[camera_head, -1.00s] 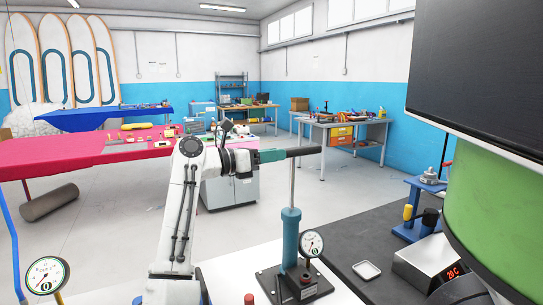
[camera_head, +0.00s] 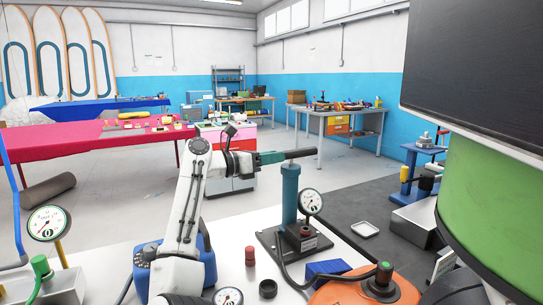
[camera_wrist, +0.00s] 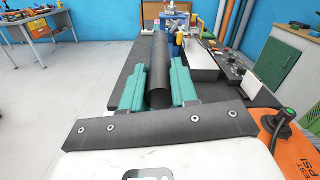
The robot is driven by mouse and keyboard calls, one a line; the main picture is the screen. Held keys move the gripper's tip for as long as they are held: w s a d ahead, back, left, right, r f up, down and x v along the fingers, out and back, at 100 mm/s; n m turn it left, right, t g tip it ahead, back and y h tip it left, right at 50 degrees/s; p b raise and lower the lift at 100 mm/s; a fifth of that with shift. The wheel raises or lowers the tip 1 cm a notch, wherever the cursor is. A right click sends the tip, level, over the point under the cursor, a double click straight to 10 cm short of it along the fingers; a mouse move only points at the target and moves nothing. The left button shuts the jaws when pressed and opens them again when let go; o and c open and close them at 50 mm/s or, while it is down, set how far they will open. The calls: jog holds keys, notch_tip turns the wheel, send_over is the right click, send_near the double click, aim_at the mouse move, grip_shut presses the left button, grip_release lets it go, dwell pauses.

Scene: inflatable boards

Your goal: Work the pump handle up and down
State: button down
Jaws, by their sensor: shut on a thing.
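The pump (camera_head: 290,198) is a blue upright cylinder on a dark base plate, with a round white gauge (camera_head: 310,202) beside it. Its black bar handle (camera_head: 301,154) sits low, right at the top of the cylinder, with hardly any rod showing. My gripper (camera_head: 272,157) has green fingers and is shut on the left part of the handle, coming from the left. In the wrist view, the handle (camera_wrist: 160,72) lies between the two green fingers and points away from the camera.
An orange unit (camera_head: 355,292) with a black, green-topped fitting stands in front of the pump. A blue block (camera_head: 327,270) and a red cap (camera_head: 250,256) lie near the base. A large green cylinder (camera_head: 490,205) and dark panel crowd the right.

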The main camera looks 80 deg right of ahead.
jog(key=shift+f, duration=0.4)
jog(key=c, duration=1.2)
grip_release()
jog(key=o, duration=0.3)
jog(key=shift+r, duration=0.15)
jog(key=shift+o, duration=0.2)
jog(key=v, duration=1.1)
jog(key=shift+b, duration=0.4)
